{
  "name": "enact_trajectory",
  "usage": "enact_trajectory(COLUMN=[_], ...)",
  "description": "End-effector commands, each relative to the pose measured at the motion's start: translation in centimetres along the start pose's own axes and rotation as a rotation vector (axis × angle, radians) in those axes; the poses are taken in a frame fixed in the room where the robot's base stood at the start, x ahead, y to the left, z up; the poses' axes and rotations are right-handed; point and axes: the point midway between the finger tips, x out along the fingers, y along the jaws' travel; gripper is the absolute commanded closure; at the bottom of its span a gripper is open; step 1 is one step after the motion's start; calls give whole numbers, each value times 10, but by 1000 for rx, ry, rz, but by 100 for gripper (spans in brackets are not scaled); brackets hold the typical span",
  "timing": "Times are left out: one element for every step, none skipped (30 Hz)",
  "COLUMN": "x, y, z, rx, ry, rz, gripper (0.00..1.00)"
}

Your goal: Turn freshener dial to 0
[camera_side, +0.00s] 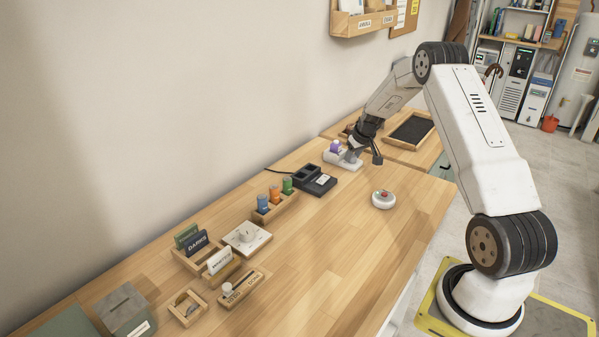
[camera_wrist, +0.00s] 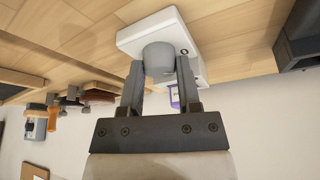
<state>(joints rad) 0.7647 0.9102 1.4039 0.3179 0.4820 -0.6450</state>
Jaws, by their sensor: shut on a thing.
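The freshener is a white unit with a purple part, on the wooden worktop near the wall. Its white base (camera_side: 342,160) and purple part (camera_side: 335,146) show in the side view, partly behind my gripper (camera_side: 354,148). In the wrist view, a round grey dial (camera_wrist: 158,56) stands on the white base (camera_wrist: 132,38), with the purple part (camera_wrist: 175,96) beyond it. My gripper (camera_wrist: 159,72) is shut on the grey dial, one finger on each side. The dial's marks and setting cannot be read.
A black device (camera_side: 313,181) stands beside the freshener; a white puck with a red button (camera_side: 383,199) lies nearby. A rack of coloured bottles (camera_side: 275,203) and a white knob panel (camera_side: 247,238) are closer. A black-topped tray (camera_side: 411,131) lies behind.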

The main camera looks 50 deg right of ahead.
Motion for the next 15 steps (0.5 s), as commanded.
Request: enact_trajectory(x=[0, 0, 0, 0, 0, 0, 0, 0, 0, 0, 0, 0, 0, 0, 0], y=[0, 0, 0, 0, 0, 0, 0, 0, 0, 0, 0, 0, 0, 0, 0], z=[1, 1, 1, 1, 2, 1, 1, 1, 1, 1, 1, 1, 1, 1, 0], rx=[0, 0, 0, 1, 1, 1, 1, 1, 1, 1, 1, 1, 1, 1, 1], ry=[-4, -4, -4, -4, -4, -4, -4, -3, -3, -3, -2, -2, -2, -2, -1], rz=[-2, -2, -2, -2, -2, -1, -1, -1, -1, -1, -1, 0, 0, 0, 0], gripper=[100, 100, 100, 100, 54, 43, 43, 43, 43, 43, 43, 43, 43, 43, 43])
